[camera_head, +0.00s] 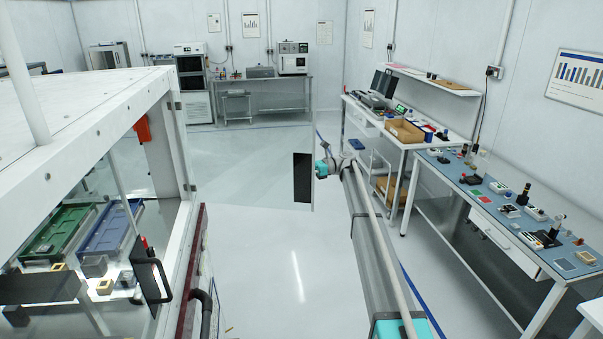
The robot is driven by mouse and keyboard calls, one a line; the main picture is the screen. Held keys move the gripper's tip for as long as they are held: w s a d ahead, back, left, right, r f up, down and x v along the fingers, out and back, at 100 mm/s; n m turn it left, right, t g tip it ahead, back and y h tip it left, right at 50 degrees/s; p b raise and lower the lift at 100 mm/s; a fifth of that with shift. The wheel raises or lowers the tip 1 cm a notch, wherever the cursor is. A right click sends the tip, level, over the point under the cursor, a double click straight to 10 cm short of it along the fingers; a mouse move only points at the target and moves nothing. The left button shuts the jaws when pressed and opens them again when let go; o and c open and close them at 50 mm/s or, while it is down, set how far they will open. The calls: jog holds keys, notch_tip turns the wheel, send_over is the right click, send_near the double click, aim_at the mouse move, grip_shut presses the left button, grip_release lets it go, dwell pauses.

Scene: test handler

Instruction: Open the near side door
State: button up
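A clear door panel (250,190) stands swung out from the white-framed handler (178,150) on the left, hinged at the frame's post. A black plate (302,178) sits near its free edge. My arm reaches forward from the bottom right, and its turquoise wrist end shows right beside that free edge. The fingers of my gripper (322,168) are too small and partly hidden to tell whether they are open or touch the door. A black loop handle (162,277) shows low on the handler's near side.
Green (58,232) and blue (108,228) trays lie inside the handler. A blue-topped workbench (510,215) with small parts runs along the right. Another bench (375,122) stands behind it. The grey floor (285,275) between handler and benches is clear.

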aim_at(312, 198)
jog(key=shift+c, duration=0.2)
